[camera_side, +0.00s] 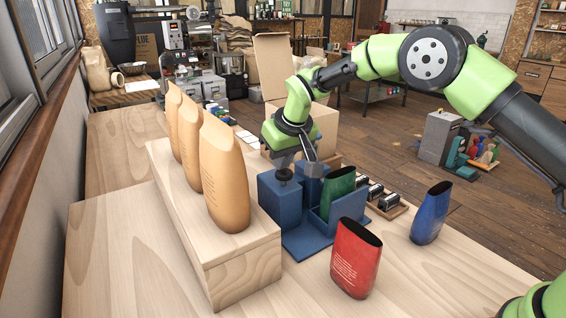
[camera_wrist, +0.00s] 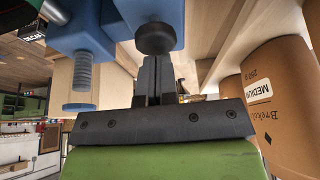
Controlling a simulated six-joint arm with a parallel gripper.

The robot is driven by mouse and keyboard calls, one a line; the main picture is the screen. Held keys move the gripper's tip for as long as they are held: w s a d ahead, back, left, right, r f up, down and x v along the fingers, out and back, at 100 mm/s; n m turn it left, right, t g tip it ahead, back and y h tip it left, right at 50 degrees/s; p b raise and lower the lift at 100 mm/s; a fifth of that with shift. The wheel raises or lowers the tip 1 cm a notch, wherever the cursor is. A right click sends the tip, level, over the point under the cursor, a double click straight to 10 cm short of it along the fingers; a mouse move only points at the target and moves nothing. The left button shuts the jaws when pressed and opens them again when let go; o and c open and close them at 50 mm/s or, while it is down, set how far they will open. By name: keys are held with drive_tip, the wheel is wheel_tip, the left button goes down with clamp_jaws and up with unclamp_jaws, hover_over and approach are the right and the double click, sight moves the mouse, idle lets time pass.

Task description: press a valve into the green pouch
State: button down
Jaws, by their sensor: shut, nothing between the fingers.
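The green pouch (camera_side: 337,190) stands upright in a blue fixture (camera_side: 308,243), its top edge showing dark. My gripper (camera_side: 287,166) hangs over the fixture's left block, at a black round knob (camera_side: 284,174), left of the green pouch. In the wrist view my gripper (camera_wrist: 155,62) has its two dark fingers together with nothing held, and the black knob (camera_wrist: 155,38) lies just beyond their tips; I cannot tell whether they touch it. Several small silver and black pieces (camera_side: 375,195), possibly valves, sit on a wooden tray right of the fixture. No valve shows clearly on the green pouch.
A red pouch (camera_side: 356,262) stands in front of the fixture and a blue pouch (camera_side: 430,213) to its right. Tan pouches (camera_side: 224,175) stand on a wooden block (camera_side: 240,268) at the left. A cardboard box (camera_side: 322,124) is behind.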

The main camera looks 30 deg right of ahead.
drive_tip(key=shift+r, duration=2.85)
drive_tip(key=shift+s+r, duration=0.15)
drive_tip(key=shift+r, duration=0.2)
drive_tip(key=s+d+r+m+t+y, duration=0.1)
drive_tip(key=s+d+r+m, duration=0.15)
drive_tip(key=s+r, duration=1.1)
drive_tip(key=s+f, duration=0.2)
drive_tip(key=s, duration=0.8)
drive_tip(key=s+d+f+m+t+y, duration=0.1)
drive_tip(key=s, duration=0.8)
drive_tip(key=shift+s+d+f+t, duration=0.15)
drive_tip(key=shift+s+f+t, duration=0.15)
drive_tip(key=shift+s+f, duration=0.05)
